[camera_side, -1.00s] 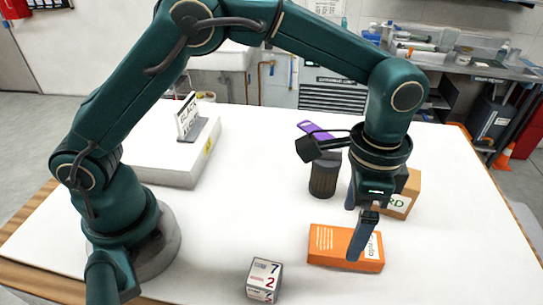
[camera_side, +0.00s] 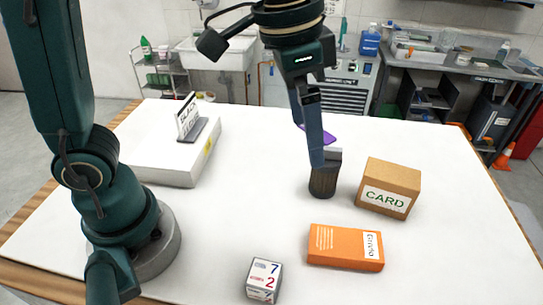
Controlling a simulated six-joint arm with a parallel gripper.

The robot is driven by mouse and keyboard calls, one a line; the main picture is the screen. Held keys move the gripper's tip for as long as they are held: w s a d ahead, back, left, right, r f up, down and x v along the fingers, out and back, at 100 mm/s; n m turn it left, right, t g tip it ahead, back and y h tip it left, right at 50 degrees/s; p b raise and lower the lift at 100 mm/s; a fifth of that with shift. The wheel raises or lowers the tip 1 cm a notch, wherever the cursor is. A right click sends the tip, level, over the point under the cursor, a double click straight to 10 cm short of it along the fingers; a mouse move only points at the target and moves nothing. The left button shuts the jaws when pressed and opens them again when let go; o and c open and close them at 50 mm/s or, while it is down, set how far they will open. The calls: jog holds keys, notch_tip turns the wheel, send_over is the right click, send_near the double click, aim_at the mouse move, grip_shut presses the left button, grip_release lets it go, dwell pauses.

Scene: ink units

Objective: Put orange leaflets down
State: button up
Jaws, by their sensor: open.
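The orange leaflets (camera_side: 335,246), a flat orange block with a white label on its right side, lie on the white table toward the front right. My gripper (camera_side: 316,158) is open and empty. It is raised above the table, up and back from the leaflets and apart from them. In this view its fingers partly cover the dark ribbed cup and the purple item behind it.
A brown box marked CARD (camera_side: 390,187) stands behind the leaflets. The dark cup (camera_side: 323,181) stands to its left. A numbered cube (camera_side: 264,279) sits at the front. The table's middle is clear.

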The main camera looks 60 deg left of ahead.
jog(key=s+a+f+n+t, duration=0.3)
jog(key=s+a+n, duration=0.2)
jog(key=s+a, duration=0.3)
jog(key=shift+s+f+y, duration=0.2)
jog(key=shift+s+y, duration=0.2)
jog(key=shift+s, duration=0.3)
